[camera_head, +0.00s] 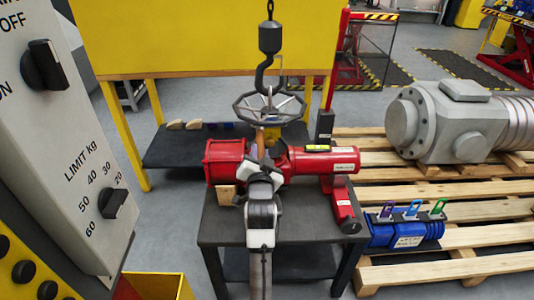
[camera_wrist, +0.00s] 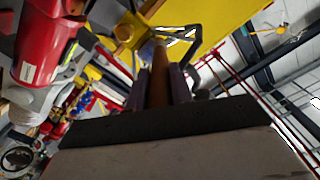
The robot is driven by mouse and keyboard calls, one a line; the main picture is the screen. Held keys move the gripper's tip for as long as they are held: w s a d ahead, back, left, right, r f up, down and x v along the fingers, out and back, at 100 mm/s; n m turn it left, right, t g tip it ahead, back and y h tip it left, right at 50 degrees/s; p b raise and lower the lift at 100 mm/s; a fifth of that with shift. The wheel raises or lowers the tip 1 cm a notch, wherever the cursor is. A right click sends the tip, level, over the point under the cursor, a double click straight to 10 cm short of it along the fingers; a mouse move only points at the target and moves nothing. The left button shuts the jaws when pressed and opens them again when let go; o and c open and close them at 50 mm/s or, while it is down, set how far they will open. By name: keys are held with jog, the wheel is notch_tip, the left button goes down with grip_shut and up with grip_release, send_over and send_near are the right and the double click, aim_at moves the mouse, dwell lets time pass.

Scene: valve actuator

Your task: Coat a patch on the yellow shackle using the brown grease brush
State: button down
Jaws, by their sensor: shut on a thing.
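The brown grease brush (camera_wrist: 158,78) stands upright between the two dark fingers of my gripper (camera_wrist: 160,88) in the wrist view. My gripper is shut on it. In the head view the brown brush (camera_head: 260,140) shows as a small upright strip above my gripper (camera_head: 261,158), just below the hanging handwheel. A yellow part, probably the shackle (camera_wrist: 128,33), is beyond the brush's upper end in the wrist view. I cannot tell whether they touch. The brush tip and any grease patch are not clear. In the head view I cannot make out the shackle for certain.
A grey handwheel (camera_head: 270,106) hangs from a dark crane hook (camera_head: 269,42). A red actuator (camera_head: 226,160) lies on the dark table (camera_head: 222,230), close around my gripper. A control panel (camera_head: 65,150) stands at left. A pallet (camera_head: 465,262) with a grey valve (camera_head: 450,120) is at right.

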jog(key=shift+r, duration=0.15)
jog(key=shift+d, duration=0.25)
jog(key=d+p, duration=0.1)
jog(key=d, duration=0.5)
jog(key=shift+a, duration=0.15)
jog(key=shift+a+p, duration=0.6)
jog(key=shift+a, duration=2.45)
